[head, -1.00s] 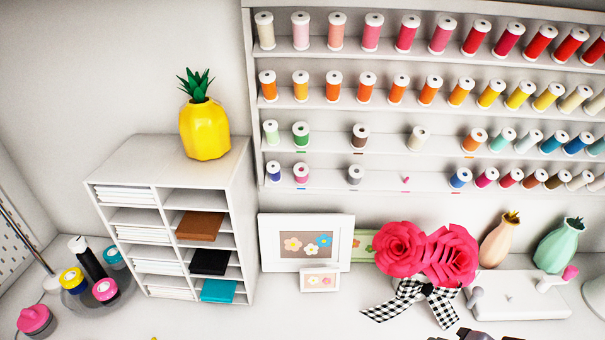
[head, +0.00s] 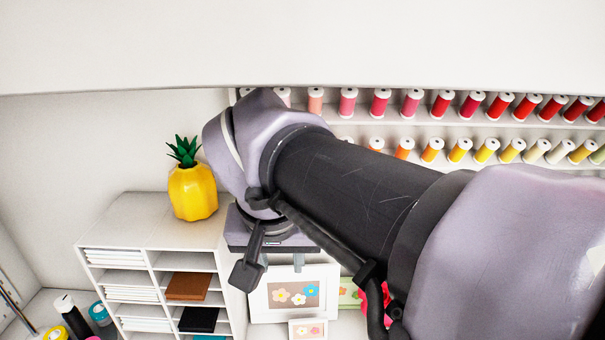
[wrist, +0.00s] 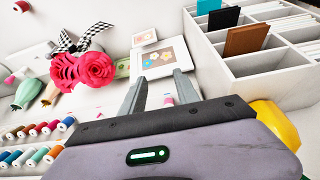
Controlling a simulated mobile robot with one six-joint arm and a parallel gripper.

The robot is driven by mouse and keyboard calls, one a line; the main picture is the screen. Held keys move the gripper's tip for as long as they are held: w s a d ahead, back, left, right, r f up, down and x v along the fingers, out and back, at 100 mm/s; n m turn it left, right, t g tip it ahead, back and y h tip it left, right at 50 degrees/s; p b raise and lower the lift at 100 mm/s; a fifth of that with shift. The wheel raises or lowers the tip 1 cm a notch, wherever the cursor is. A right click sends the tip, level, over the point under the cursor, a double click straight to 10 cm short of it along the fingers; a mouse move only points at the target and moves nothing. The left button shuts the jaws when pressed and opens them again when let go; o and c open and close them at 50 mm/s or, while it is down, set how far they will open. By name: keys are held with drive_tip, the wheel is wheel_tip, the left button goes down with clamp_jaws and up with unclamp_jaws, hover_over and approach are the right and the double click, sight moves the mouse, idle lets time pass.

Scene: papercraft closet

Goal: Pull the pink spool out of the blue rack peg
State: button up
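My gripper (wrist: 158,77) is open in the wrist view, its two grey fingers apart. A small pink and white item (wrist: 168,100) shows between the fingers, close to the right one; it looks like a pink spool, but most of it is hidden by my gripper body. I cannot tell if the fingers touch it. In the head view my arm covers the lower left of the thread rack (head: 470,120), so the pink spool and the blue rack peg cannot be seen there.
A white cubby organizer (head: 125,235) with a yellow pineapple (head: 192,193) on top stands left of my arm. The wrist view shows red paper flowers (wrist: 85,70) and several other spools (wrist: 35,130) at left.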

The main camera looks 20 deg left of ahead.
drive_tip(key=w+a, duration=0.1)
drive_tip(key=w, duration=0.3)
drive_tip(key=w+a+f, duration=0.1)
drive_tip(key=w, duration=0.3)
drive_tip(key=w+a+f, duration=0.1)
drive_tip(key=w, duration=0.3)
drive_tip(key=shift+a+f+b, duration=0.15)
drive_tip(key=shift+a+b, duration=0.2)
drive_tip(key=shift+w+f, duration=0.15)
drive_tip(key=shift+f, duration=0.2)
clamp_jaws()
